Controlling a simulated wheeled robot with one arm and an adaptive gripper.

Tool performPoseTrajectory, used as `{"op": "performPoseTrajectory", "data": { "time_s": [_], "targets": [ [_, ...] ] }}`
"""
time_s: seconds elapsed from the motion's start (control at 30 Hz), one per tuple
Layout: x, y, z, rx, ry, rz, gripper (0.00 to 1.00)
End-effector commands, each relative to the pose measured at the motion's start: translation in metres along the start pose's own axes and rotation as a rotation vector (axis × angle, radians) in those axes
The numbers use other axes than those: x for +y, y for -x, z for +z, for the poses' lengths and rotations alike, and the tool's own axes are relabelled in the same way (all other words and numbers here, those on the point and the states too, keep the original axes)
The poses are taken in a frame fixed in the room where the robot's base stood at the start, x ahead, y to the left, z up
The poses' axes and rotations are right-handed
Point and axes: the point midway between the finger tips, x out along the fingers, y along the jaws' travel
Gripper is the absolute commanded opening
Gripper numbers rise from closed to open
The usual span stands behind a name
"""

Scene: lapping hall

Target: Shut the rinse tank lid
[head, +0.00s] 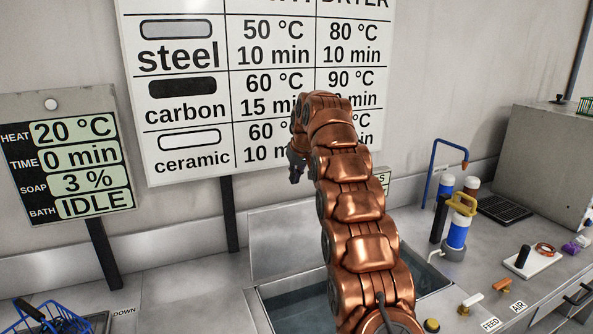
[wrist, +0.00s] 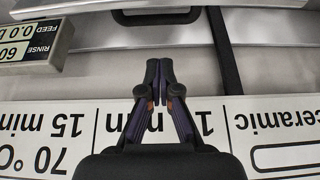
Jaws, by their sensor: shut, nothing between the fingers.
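The rinse tank (head: 305,300) is an open basin of water set in the metal bench, partly hidden behind my arm. A grey lid panel (head: 280,245) stands upright at its back edge, so the tank is open. In the wrist view, upside down, a grey metal panel with a dark bar handle (wrist: 155,16) shows at the top; it looks like the lid, though I cannot be sure. My gripper (head: 296,170) is above the lid, in front of the wall chart. In the wrist view its fingertips (wrist: 160,75) are together and empty, apart from the handle.
The wall chart (head: 185,100) is close behind my gripper. A rinse display (wrist: 30,42) shows at left in the wrist view. Bottles (head: 456,230), a blue pipe (head: 430,175) and valves (head: 470,303) stand right of the tank. A blue basket (head: 55,318) is at lower left.

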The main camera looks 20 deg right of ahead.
Motion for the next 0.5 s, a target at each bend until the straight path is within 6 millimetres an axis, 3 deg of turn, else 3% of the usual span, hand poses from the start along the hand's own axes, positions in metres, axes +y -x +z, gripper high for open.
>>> {"op": "performPoseTrajectory", "data": {
  "time_s": [0.37,0.5],
  "targets": [
    [0.001,-0.055,0.001,-0.007,-0.003,0.0,0.0],
    [0.001,-0.052,0.004,0.002,-0.002,0.002,0.0]
  ]
}}
